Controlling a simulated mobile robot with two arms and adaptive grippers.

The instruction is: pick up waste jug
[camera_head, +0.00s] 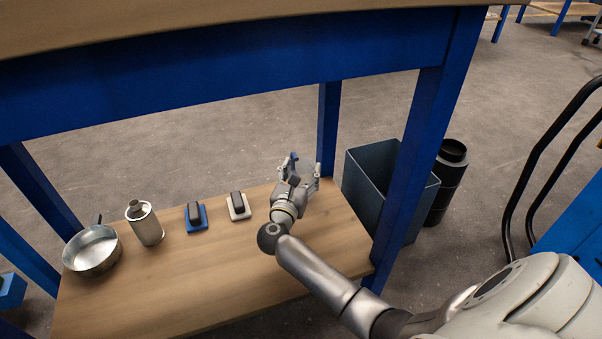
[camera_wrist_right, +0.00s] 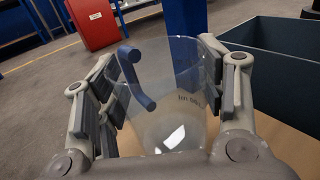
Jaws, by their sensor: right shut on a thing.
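The waste jug (camera_wrist_right: 180,112) is a clear, see-through container with a blue handle (camera_wrist_right: 133,76) and small dark print on its side. In the right wrist view it stands between the fingers of my right gripper (camera_wrist_right: 164,75), which is shut on it from both sides. In the head view my right gripper (camera_head: 300,172) is at the back right of the wooden lower shelf. There the jug is mostly hidden by the gripper, and only a bit of its blue handle (camera_head: 293,158) shows. I cannot tell whether the jug touches the shelf. My left gripper is out of view.
Blue table legs and the tabletop frame the shelf. A dark open bin (camera_head: 368,165) stands right of it.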

